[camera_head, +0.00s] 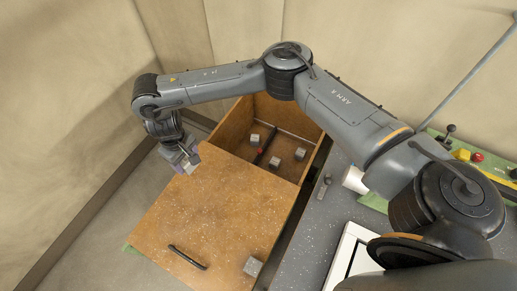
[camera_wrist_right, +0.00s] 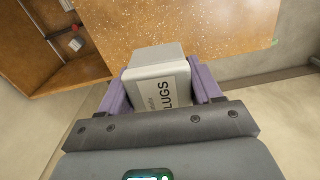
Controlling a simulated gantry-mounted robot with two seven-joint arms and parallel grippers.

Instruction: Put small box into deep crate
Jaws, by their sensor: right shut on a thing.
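The small box is pale grey with dark lettering that reads "LUGS" in the right wrist view (camera_wrist_right: 158,82). It sits between the purple fingers of my right gripper (camera_wrist_right: 162,88), which is shut on it. In the head view my right gripper (camera_head: 183,163) is at the left, over the left edge of the brown board and left of the crate opening. The deep crate (camera_head: 236,123) is brown and wood-like, with its open part at the back. Several small grey blocks and a red item lie inside it. My left gripper is not in view.
A brown board (camera_head: 205,220) with a dark handle (camera_head: 187,258) covers the area in front of the opening. A grey cube (camera_head: 253,266) is at its front right. A speckled grey bench (camera_head: 312,225) with a white cylinder (camera_head: 354,180) stands to the right.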

